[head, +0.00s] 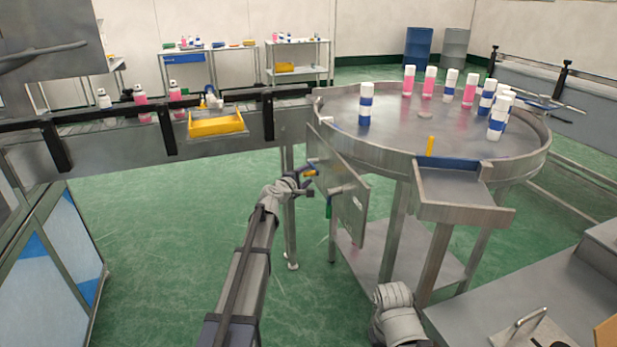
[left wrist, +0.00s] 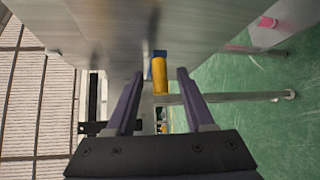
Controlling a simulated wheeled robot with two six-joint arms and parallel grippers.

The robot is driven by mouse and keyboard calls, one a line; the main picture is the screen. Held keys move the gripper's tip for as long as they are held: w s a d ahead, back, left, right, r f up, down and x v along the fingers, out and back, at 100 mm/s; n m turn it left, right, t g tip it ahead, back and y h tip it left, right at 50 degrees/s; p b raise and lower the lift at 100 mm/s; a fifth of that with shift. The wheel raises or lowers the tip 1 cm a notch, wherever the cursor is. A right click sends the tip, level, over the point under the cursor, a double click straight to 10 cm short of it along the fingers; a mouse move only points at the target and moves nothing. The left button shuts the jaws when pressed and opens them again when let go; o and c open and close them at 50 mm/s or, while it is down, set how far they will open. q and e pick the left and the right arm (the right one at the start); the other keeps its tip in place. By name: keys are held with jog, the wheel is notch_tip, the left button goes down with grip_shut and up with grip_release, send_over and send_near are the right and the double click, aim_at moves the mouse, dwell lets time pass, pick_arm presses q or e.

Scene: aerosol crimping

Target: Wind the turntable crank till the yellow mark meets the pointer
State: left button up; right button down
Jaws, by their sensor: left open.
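The round steel turntable (head: 400,134) stands at the right in the head view, with several white, blue and pink cans on it. An upright yellow piece (head: 430,146) shows at its near rim; I cannot tell whether it is the mark or the pointer. A tilted metal panel (head: 350,205) hangs below the turntable's left side. My left gripper (head: 308,183) is at this panel's left edge, beside a small yellow piece (head: 310,172) that looks like the crank's grip. In the left wrist view, a yellow cylinder (left wrist: 160,76) lies between the open fingers (left wrist: 154,100), apparently touching neither. My right gripper is out of view.
A conveyor (head: 225,145) with a yellow tray (head: 216,124) and several bottles runs along the left. A steel chute (head: 455,192) juts from the turntable's front. A steel bench (head: 500,305) fills the lower right.

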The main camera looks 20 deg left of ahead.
pick_arm(q)
jog(key=shift+x, duration=0.85)
jog(key=shift+s, duration=0.1)
jog(key=shift+c, duration=0.3)
grip_shut()
dwell(0.4)
